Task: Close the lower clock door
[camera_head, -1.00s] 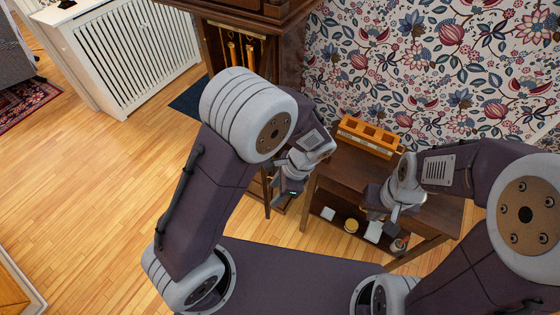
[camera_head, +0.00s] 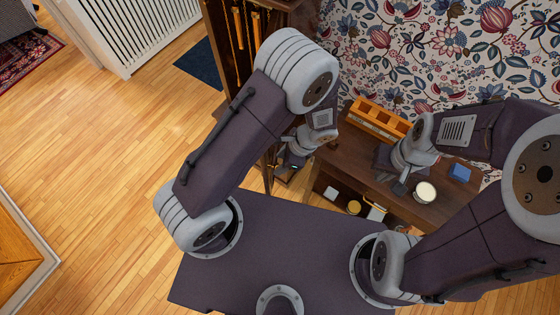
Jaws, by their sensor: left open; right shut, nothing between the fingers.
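The tall dark wooden clock (camera_head: 215,45) stands at the top centre, with brass weights (camera_head: 238,28) hanging inside its open front. Its lower part is mostly hidden behind my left arm. A thin dark upright strip (camera_head: 268,172) shows beside my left gripper; it may be the edge of the lower door, but I cannot tell how far that door stands open. My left gripper (camera_head: 287,170) is open, low in front of the clock's base and close to the strip; whether they touch is unclear. My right gripper (camera_head: 400,187) is shut and empty, above the side table.
The wooden side table (camera_head: 340,160) stands right of the clock and holds an orange compartment box (camera_head: 380,121), a cream round item (camera_head: 425,192) and a blue item (camera_head: 459,172). A white radiator cover (camera_head: 140,30) is at the upper left. The wooden floor at left is clear.

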